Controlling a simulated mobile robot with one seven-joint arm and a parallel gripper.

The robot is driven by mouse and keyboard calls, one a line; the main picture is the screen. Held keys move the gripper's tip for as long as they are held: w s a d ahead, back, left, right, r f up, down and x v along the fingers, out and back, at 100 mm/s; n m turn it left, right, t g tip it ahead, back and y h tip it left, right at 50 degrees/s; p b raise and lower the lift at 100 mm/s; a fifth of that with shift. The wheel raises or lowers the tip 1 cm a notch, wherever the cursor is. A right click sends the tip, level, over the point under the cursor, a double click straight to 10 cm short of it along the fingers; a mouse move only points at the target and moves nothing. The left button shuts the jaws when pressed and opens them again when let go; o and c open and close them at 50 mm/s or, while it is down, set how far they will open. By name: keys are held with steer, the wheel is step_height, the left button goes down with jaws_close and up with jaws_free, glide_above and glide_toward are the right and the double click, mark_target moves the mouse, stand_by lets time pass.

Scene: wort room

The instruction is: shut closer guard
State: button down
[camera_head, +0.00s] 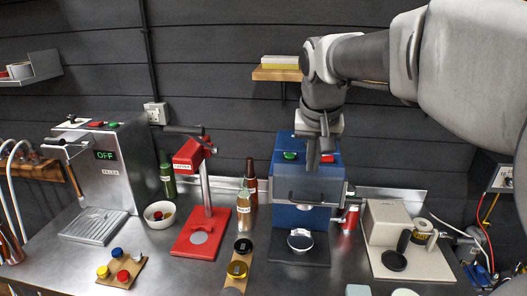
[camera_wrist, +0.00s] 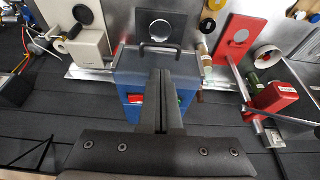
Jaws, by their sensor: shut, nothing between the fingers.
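The closer is a blue machine (camera_head: 335,219) with a green and a red button, standing on a dark base. Its guard (camera_head: 291,186) is a see-through grey panel across the upper front, and its lower edge is well above the round plate (camera_head: 300,239) on the base. In the wrist view the guard (camera_wrist: 187,58) shows with a dark bar handle (camera_wrist: 160,46) at its front. My gripper (camera_head: 312,165) is shut and empty, pointing down over the top of the closer. Its fingers (camera_wrist: 168,75) end near the guard; I cannot tell whether they touch.
A red capper (camera_head: 205,215) and bottles (camera_head: 244,212) stand left of the closer. A red can (camera_head: 350,220) and a beige machine (camera_head: 385,222) stand close on its right. A shelf (camera_head: 275,75) hangs on the wall behind.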

steer(key=x, duration=1)
steer(key=shift+s+f, duration=0.35)
steer(key=shift+a+f, duration=0.1)
step_height(320, 180, down, 12)
steer(key=b, duration=0.8)
steer(key=shift+s, duration=0.15)
